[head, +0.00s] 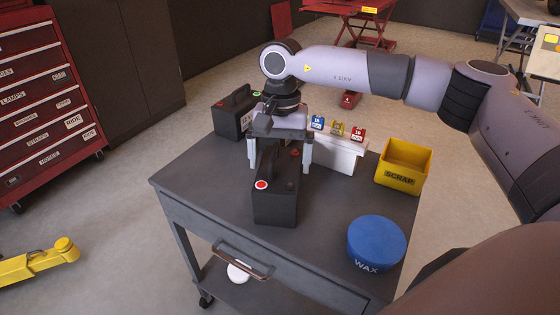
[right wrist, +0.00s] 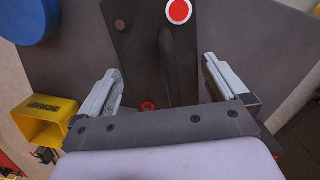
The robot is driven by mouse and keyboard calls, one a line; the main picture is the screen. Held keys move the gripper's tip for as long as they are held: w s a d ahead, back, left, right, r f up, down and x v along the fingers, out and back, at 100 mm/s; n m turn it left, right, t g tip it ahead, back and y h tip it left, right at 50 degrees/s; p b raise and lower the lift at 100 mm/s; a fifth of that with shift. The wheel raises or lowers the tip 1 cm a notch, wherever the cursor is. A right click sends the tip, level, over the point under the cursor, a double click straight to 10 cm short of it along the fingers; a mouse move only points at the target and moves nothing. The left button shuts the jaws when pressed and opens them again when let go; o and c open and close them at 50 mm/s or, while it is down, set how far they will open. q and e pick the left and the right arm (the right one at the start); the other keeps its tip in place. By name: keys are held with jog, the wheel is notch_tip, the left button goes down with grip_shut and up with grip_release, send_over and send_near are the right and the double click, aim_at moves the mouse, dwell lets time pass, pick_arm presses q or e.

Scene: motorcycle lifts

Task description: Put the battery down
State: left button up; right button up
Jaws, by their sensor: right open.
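A black battery (head: 275,206) with a red round cap and a raised handle stands upright on the grey cart top (head: 335,225). It also shows in the right wrist view (right wrist: 138,50), with its handle running between my fingers. My right gripper (head: 280,160) is over the battery from above, and it also shows in the right wrist view (right wrist: 165,82). Its fingers are spread wide on either side of the handle, with gaps on both sides. The far part of the battery is hidden under the gripper in the head view. My left gripper is not in view.
A second black battery (head: 232,119) stands at the cart's back left. A white holder (head: 335,155) with blue, yellow and red pieces, a yellow SCRAP bin (head: 402,167) and a blue WAX tin (head: 376,243) stand to the right. The cart's front left is clear.

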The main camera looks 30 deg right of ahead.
aim_at(281, 163)
notch_tip(281, 163, up, 11)
jog(key=shift+w+d+f+p, duration=0.15)
jog(key=shift+w+d+p, duration=0.15)
jog(key=shift+w+p, duration=0.15)
dwell(0.3)
